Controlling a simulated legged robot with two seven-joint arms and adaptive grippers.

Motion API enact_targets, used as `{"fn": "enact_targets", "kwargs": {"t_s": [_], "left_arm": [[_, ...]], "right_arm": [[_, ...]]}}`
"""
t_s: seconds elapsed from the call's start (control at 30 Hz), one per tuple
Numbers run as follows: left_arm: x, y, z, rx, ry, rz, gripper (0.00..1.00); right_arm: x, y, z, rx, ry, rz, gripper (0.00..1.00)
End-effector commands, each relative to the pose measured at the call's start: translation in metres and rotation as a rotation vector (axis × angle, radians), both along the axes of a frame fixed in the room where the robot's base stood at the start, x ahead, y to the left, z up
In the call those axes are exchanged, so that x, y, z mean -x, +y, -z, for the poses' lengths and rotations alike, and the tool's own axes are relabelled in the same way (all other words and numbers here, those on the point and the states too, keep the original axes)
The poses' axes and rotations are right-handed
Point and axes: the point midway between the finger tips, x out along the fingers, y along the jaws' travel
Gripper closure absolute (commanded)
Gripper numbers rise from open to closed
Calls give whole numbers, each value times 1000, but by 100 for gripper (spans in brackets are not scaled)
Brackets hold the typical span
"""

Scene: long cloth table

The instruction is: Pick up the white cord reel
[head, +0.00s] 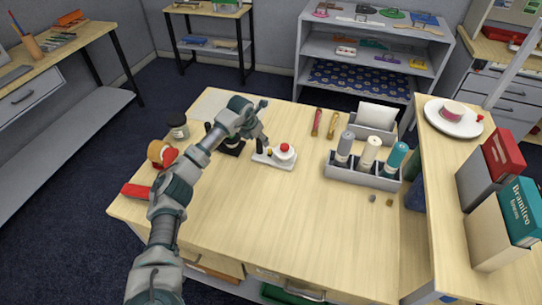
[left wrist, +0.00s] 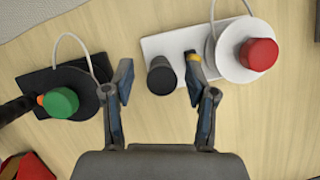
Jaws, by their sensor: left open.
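The white cord reel (head: 283,153) lies on the wooden table, a round white spool with a red knob on a flat white plate. In the left wrist view the white cord reel (left wrist: 228,60) is at upper right, with a dark round grip on its plate and a white cord curving up. My left gripper (left wrist: 158,70) is open above it, one finger on each side of the dark grip, the right finger over the plate; contact cannot be told. My left gripper (head: 261,128) shows just behind and left of the reel in the head view. The right gripper is not in view.
A black reel with a green knob (left wrist: 62,103) lies close to the left finger. A grey holder with bottles (head: 362,178) stands to the right, and a raised shelf (head: 440,190) borders the table's right side. The table's front middle (head: 270,215) is clear.

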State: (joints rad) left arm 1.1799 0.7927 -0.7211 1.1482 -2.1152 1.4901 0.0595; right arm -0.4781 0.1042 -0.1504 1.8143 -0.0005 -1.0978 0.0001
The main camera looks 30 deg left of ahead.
Motion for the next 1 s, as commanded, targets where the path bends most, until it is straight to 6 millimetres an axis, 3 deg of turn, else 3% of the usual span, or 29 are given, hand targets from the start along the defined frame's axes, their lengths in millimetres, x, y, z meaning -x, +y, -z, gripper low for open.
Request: {"fn": "enact_targets", "kwargs": {"t_s": [0.1,0.3,0.37,0.53,1.0], "left_arm": [[-6,0,14,0,0,-2,43],[-5,3,15,1,-1,-3,43],[-5,3,16,2,-1,-2,56],[-6,3,16,2,0,-2,98],[-6,2,13,1,0,-2,100]], "right_arm": [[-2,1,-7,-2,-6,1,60],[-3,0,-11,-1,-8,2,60],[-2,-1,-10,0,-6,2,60],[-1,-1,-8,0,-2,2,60],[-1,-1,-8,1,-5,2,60]]}}
